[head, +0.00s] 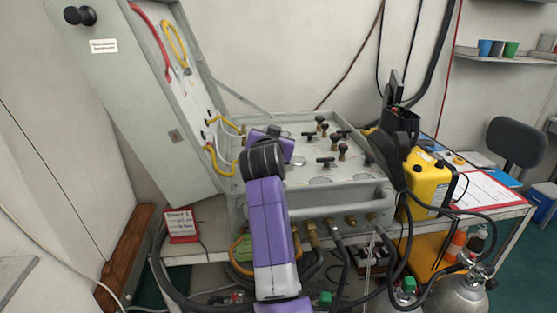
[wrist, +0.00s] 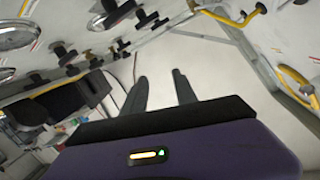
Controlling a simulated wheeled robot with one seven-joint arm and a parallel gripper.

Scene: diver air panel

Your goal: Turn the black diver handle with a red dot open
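Several black handles stand on the grey air panel (head: 290,185), among them a T-shaped black handle (head: 325,162). In the wrist view a row of black handles runs along the panel, including a larger black handle (wrist: 118,14) near the top. I cannot tell for certain which handle bears the red dot. My gripper is over the left part of the panel, and its fingers are hidden in the head view. In the wrist view my gripper (wrist: 159,78) has its two fingers apart with nothing between them.
The raised panel lid (head: 110,90) stands at the left, with yellow hoses (head: 172,42) inside it. A yellow case (head: 428,183) stands right of the panel. Round gauges (wrist: 15,35) show at the wrist view's upper left. Hoses hang below the panel's front.

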